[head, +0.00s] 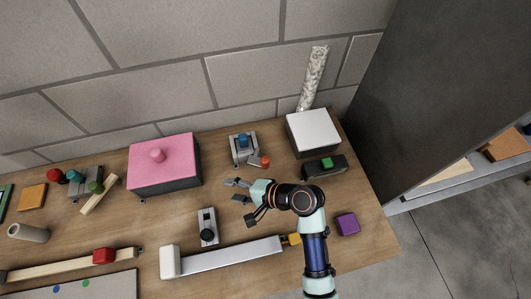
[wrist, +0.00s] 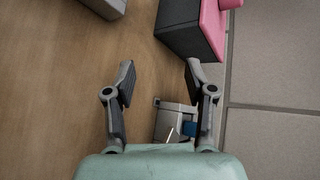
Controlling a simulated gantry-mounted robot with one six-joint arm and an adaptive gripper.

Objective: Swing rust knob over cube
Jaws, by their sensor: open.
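A small grey fixture (head: 244,155) stands near the back of the table. A blue cube (head: 242,141) sits in its top. A rust-orange knob (head: 265,161) is on a short grey arm at its right front, beside the cube and not over it. In the wrist view the fixture (wrist: 171,122) and blue cube (wrist: 190,129) show between my finger bases; the rust knob is not visible there. My gripper (head: 233,190) is open and empty, in front of the fixture, fingers pointing left. In the wrist view its fingers (wrist: 159,78) are wide apart, with bare wood between them.
A pink-lidded box (head: 164,162) stands left of the fixture, and a white-topped box (head: 313,132) right. A dark block with a green button (head: 325,166) is to the right. A grey switch block (head: 207,227) and a long metal bar (head: 230,256) lie in front.

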